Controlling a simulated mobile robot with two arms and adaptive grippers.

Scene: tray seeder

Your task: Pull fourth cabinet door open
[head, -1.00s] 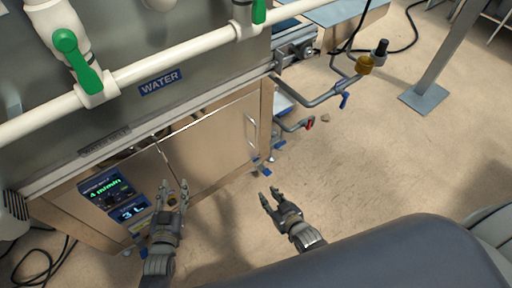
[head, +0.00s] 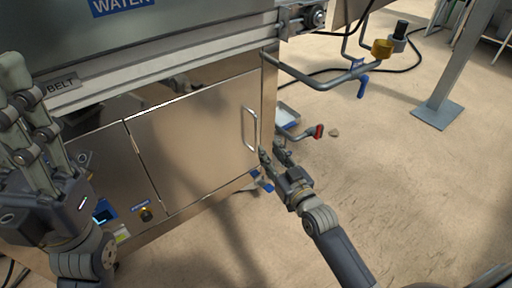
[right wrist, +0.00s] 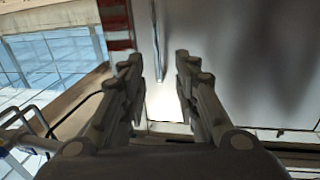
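A flat metallic cabinet door (head: 195,145) with a vertical bar handle (head: 250,130) near its right edge is on the machine's front in the head view. It looks shut. My right gripper (head: 272,157) is just below and right of the handle, open and empty. In the right wrist view, the handle (right wrist: 157,45) lies ahead, between the lines of the two open fingers (right wrist: 158,68), apart from them; the door (right wrist: 235,65) fills the right side. My left gripper (head: 22,110) is raised at the left edge, its fingers apart and empty, in front of the machine.
Grey pipes with a blue valve handle (head: 363,87) and a red valve handle (head: 319,131) stick out right of the cabinet. A control panel (head: 103,212) is at lower left, partly hidden by my left arm.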

